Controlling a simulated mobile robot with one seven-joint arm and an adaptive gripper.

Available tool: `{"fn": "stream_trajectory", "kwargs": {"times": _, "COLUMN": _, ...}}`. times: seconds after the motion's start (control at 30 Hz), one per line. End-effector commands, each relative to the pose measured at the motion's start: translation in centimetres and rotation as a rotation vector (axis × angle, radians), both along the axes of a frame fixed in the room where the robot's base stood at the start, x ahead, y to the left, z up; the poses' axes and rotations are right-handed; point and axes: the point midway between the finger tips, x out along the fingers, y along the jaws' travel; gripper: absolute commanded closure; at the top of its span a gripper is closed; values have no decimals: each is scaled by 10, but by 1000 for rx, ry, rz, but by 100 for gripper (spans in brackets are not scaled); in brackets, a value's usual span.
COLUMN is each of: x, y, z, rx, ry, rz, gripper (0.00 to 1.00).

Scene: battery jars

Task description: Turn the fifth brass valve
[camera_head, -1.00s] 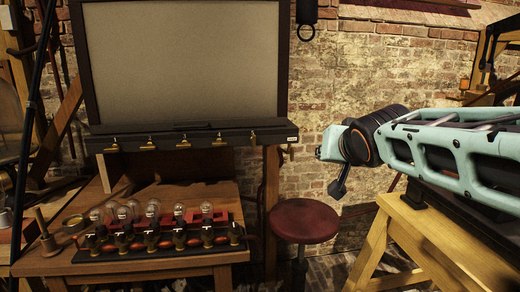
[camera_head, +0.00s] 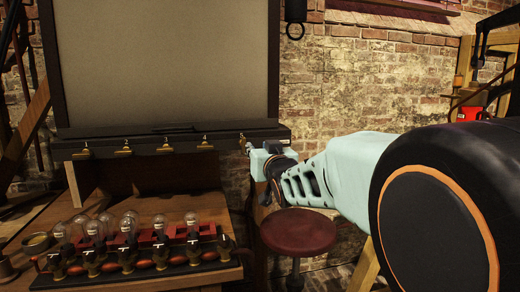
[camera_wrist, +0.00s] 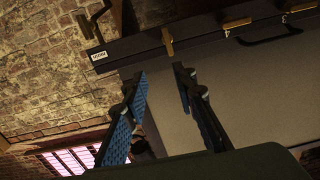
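Several small brass valves hang in a row along the dark bar (camera_head: 185,138) under a large grey panel. The one at the right end, fifth from the left, is the fifth brass valve (camera_head: 243,140); it also shows near the bar's end, by the white label, in the wrist view (camera_wrist: 83,26). The fourth valve (camera_head: 205,145) shows beside it, and in the wrist view (camera_wrist: 167,40). My gripper (camera_head: 262,155) is close to the bar's right end. In the wrist view its two blue-padded fingers (camera_wrist: 156,78) are apart and empty, with no valve between them.
Several glass jars (camera_head: 128,228) stand in a rack on the wooden bench (camera_head: 190,285) below the bar. A round red stool (camera_head: 297,232) stands below my arm. A brick wall (camera_head: 370,85) is behind. The grey panel (camera_head: 160,60) rises above the bar.

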Motion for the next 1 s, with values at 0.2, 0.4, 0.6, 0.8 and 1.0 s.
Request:
{"fn": "stream_trajectory", "kwargs": {"times": 0.2, "x": 3, "y": 22, "z": -18, "rx": -14, "ry": -32, "rz": -2, "gripper": 75}}
{"fn": "stream_trajectory", "kwargs": {"times": 0.4, "x": 18, "y": 26, "z": -19, "rx": -16, "ry": -34, "rz": -4, "gripper": 75}}
{"fn": "stream_trajectory", "kwargs": {"times": 0.6, "x": 49, "y": 35, "z": -19, "rx": -17, "ry": -34, "rz": -4, "gripper": 75}}
{"fn": "stream_trajectory", "kwargs": {"times": 0.8, "x": 79, "y": 43, "z": -19, "rx": -16, "ry": -34, "rz": -5, "gripper": 75}}
{"fn": "stream_trajectory", "kwargs": {"times": 1.0, "x": 98, "y": 49, "z": -18, "rx": -16, "ry": -33, "rz": -4, "gripper": 75}}
